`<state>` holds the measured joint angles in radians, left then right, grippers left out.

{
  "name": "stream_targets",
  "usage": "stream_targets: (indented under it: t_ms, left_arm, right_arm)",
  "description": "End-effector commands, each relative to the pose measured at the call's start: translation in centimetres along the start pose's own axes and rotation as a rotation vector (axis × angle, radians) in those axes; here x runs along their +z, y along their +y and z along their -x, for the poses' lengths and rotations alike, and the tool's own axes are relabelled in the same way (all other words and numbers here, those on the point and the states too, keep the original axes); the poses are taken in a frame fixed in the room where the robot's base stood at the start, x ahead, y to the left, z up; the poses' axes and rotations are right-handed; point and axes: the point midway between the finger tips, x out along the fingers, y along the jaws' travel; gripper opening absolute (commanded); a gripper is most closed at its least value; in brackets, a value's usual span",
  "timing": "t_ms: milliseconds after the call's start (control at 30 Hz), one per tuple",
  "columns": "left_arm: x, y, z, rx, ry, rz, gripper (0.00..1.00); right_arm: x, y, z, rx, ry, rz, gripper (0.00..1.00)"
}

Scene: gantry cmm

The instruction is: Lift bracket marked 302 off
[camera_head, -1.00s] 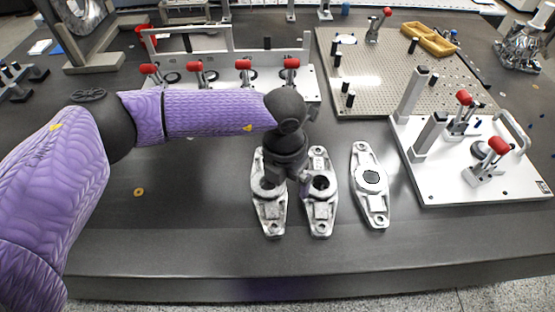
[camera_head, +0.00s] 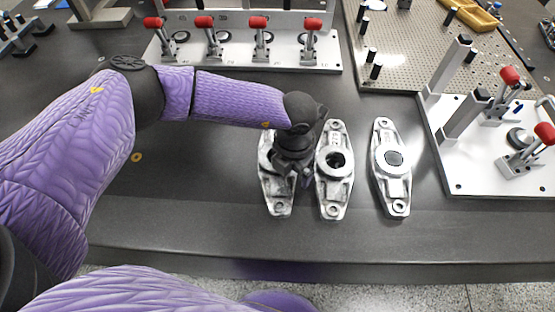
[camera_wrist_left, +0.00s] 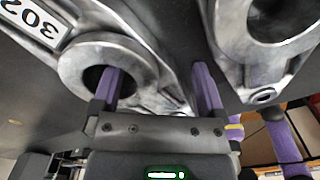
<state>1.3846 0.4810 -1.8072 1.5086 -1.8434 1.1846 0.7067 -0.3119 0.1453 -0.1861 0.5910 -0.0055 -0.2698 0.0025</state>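Three grey cast brackets lie side by side on the dark table in the head view: a left one (camera_head: 278,202), a middle one (camera_head: 334,197) and a right one (camera_head: 391,185). The wrist view shows the label 302 on a bracket (camera_wrist_left: 140,55) at left; by position it appears to be the left one. My left gripper (camera_wrist_left: 158,78) is open around one side of that bracket's ring: one finger is over or in the hole, the other outside, towards the neighbouring bracket (camera_wrist_left: 232,45). In the head view the gripper (camera_head: 302,170) hides part of the left bracket. My right gripper is not seen.
A white fixture (camera_head: 240,55) with red-handled clamps stands behind the brackets. A white plate (camera_head: 470,177) with posts and red clamps is at right, before a perforated board (camera_head: 400,60). A small ring (camera_head: 137,157) lies on clear table at left.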

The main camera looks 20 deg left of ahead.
Motion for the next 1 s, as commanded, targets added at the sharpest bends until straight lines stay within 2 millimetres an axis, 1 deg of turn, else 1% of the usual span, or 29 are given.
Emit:
stream_targets:
  t_ms: [33, 67, 100, 167, 200, 367, 400, 433, 867, 933, 1000]
  left_arm:
    - [0.0, 0.0, 0.1, 0.0, 0.0, 0.0, 0.8]
    - [0.0, 0.0, 0.1, 0.0, 0.0, 0.0, 0.74]
    - [0.0, 0.0, 0.1, 0.0, 0.0, 0.0, 0.65]
    - [0.0, 0.0, 0.1, 0.0, 0.0, 0.0, 0.53]
    - [0.0, 0.0, 0.1, 0.0, 0.0, 0.0, 0.44]
    - [0.0, 0.0, 0.1, 0.0, 0.0, 0.0, 0.1]
    - [0.0, 0.0, 0.1, 0.0, 0.0, 0.0, 0.02]
    - [0.0, 0.0, 0.1, 0.0, 0.0, 0.0, 0.0]
    - [0.1, 0.0, 0.3, 0.0, -0.002, 0.0, 0.0]
    - [0.1, 0.0, 1.4, 0.0, -0.004, 0.0, 0.0]
    - [0.1, 0.0, 3.3, 0.0, -0.006, 0.0, 0.0]
  right_arm:
    - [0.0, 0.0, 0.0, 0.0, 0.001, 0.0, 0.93]
    - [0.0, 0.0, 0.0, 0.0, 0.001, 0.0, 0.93]
    - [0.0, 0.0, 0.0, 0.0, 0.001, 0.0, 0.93]
    - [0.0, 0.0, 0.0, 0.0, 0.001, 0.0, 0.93]
    - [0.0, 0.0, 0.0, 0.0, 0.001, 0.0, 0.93]
    - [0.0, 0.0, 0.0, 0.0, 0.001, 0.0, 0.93]
    - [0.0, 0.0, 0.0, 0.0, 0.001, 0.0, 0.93]
    - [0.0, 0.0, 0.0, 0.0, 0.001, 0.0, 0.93]
    - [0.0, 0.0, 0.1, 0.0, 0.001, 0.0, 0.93]
    - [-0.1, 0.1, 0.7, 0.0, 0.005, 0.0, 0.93]
    - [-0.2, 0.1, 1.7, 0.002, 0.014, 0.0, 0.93]
